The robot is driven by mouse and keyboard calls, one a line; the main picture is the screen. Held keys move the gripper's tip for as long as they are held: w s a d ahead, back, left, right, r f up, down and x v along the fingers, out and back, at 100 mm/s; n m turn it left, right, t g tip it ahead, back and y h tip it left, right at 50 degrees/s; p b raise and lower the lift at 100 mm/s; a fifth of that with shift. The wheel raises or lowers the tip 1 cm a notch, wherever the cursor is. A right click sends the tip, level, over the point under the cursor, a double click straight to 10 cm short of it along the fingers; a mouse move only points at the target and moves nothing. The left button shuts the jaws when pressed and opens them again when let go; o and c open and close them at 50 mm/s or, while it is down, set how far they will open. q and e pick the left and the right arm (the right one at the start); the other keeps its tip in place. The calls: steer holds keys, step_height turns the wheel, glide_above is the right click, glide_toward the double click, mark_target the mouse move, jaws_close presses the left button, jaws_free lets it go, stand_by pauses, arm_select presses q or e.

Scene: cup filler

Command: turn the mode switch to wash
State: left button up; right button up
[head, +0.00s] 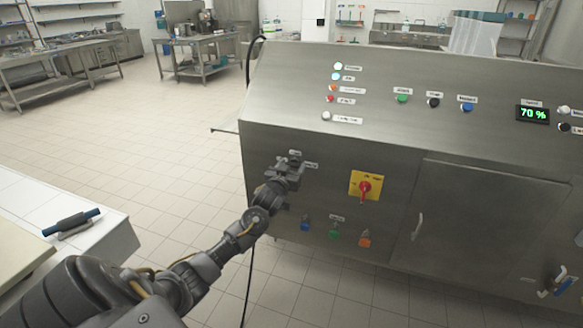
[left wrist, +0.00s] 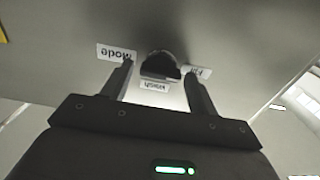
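The mode switch (left wrist: 160,65) is a dark round knob on the steel panel in the left wrist view. Around it are small white labels, seen upside down: one reads Mode (left wrist: 116,53), one seems to read Fill (left wrist: 198,72), and one below the knob seems to read Wash (left wrist: 155,86). My left gripper (left wrist: 158,70) is open, with a fingertip on each side of the knob and visible gaps. In the head view my left gripper (head: 291,165) is at the machine's front left and hides the knob. My right gripper is not in view.
A yellow plate with a red rotary switch (head: 365,187) is right of my left gripper. Blue, green and orange fittings (head: 335,234) sit below it. The sloped panel above carries lamps, buttons and a 70 % display (head: 533,114). A white counter (head: 115,235) stands at left.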

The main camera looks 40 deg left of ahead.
arm_select(q)
steer(key=c, duration=0.8)
